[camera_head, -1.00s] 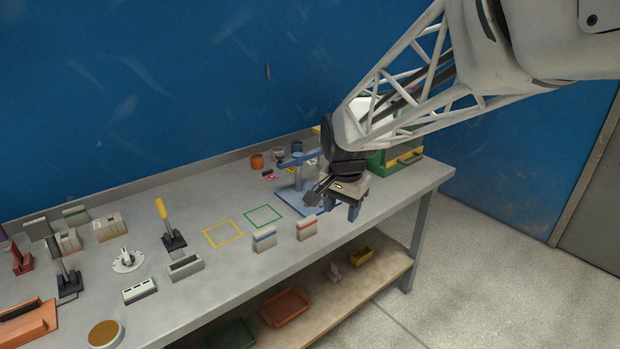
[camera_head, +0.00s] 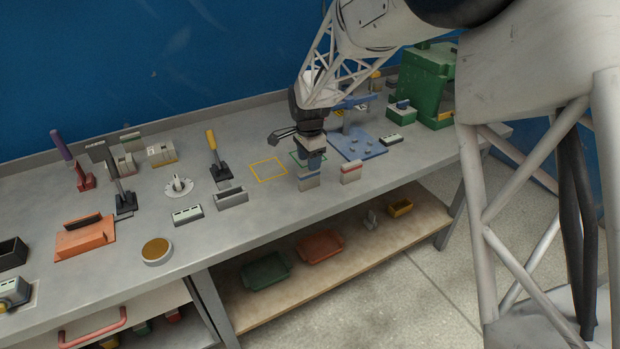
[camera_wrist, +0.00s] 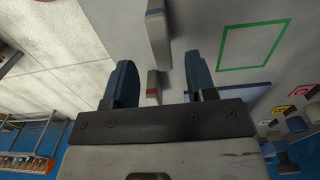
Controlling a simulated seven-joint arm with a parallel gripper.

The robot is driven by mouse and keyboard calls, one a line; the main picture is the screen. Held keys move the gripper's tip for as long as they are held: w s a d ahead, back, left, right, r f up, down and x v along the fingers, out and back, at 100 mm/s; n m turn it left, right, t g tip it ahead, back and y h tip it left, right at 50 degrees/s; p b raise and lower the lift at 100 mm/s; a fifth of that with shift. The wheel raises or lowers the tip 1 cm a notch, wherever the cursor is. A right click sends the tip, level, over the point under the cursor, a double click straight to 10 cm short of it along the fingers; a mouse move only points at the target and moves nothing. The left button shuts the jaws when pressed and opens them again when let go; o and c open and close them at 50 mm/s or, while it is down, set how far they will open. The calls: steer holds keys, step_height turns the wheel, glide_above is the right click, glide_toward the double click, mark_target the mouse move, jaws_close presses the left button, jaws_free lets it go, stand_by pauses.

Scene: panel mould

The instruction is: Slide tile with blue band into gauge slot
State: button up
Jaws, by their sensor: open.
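The tile with a blue band (camera_head: 308,181) stands upright on the bench near its front edge. A similar tile with a red band (camera_head: 350,173) stands to its right. My gripper (camera_head: 315,160) is open and empty, pointing down just above and behind the blue-banded tile. In the wrist view, the fingers (camera_wrist: 160,82) frame the red-banded tile (camera_wrist: 152,88), which lies beyond them in depth; the pale blue-banded tile (camera_wrist: 159,32) shows above it. A grey slotted block (camera_head: 231,198), which may hold the gauge slot, sits to the left; its slot looks empty.
A yellow outline (camera_head: 269,169) marks clear bench left of my gripper. A yellow-handled lever (camera_head: 214,156) stands behind the slotted block, and a white-topped block (camera_head: 187,215) sits left of it. A blue fixture (camera_head: 358,147) stands right.

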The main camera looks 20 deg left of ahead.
mark_target(309, 179)
steer(key=shift+a+f, duration=0.15)
steer(key=shift+f, duration=1.2)
steer(key=shift+f, duration=0.1)
steer(key=shift+f, duration=2.55)
steer(key=shift+c, duration=0.3)
jaws_close()
